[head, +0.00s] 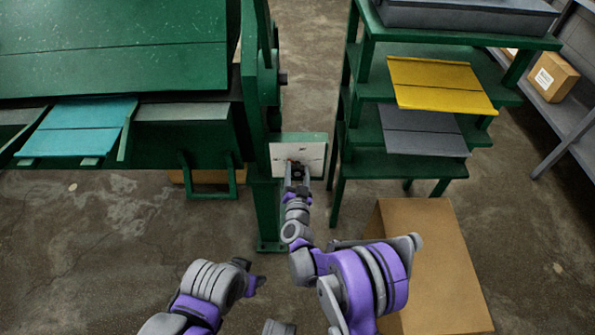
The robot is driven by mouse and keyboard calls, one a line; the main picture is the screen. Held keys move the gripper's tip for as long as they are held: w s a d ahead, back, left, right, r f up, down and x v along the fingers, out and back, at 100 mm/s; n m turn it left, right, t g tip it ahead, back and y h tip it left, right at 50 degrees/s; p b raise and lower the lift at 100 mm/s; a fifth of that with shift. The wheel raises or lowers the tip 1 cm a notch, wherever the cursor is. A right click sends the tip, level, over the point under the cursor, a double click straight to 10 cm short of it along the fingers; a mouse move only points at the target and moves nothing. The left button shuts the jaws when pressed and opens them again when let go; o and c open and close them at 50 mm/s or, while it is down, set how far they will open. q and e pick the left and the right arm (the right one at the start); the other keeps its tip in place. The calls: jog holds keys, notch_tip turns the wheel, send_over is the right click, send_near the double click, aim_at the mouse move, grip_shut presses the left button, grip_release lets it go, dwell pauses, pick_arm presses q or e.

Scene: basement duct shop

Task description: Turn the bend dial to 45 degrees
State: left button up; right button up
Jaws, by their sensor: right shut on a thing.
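A white dial plate (312,152) with a pale face stands on the right side of the green bending machine (262,195). The bend dial (297,170) is a small dark knob on this plate, mostly hidden by my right gripper. My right gripper (297,178) reaches up to the plate, shut on the dial. The angle marks are too small to read. My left gripper (254,283) is low in the view, left of my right arm, away from the machine; its fingers are not clear enough to tell open from shut.
A green shelf rack (340,150) stands just right of the dial, holding a yellow sheet (440,86) and a grey sheet (422,131). A cardboard box (420,232) is beside my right arm. A teal sheet (80,127) lies on the machine. Floor at lower left is clear.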

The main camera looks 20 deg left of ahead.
jog(key=n, duration=0.5)
dwell(0.7)
jog(key=o, duration=1.3)
jog(key=shift+o, duration=0.2)
jog(key=p+v, duration=0.1)
jog(key=v, duration=0.9)
jog(key=shift+s, duration=0.4)
jog(key=shift+d+r, duration=0.1)
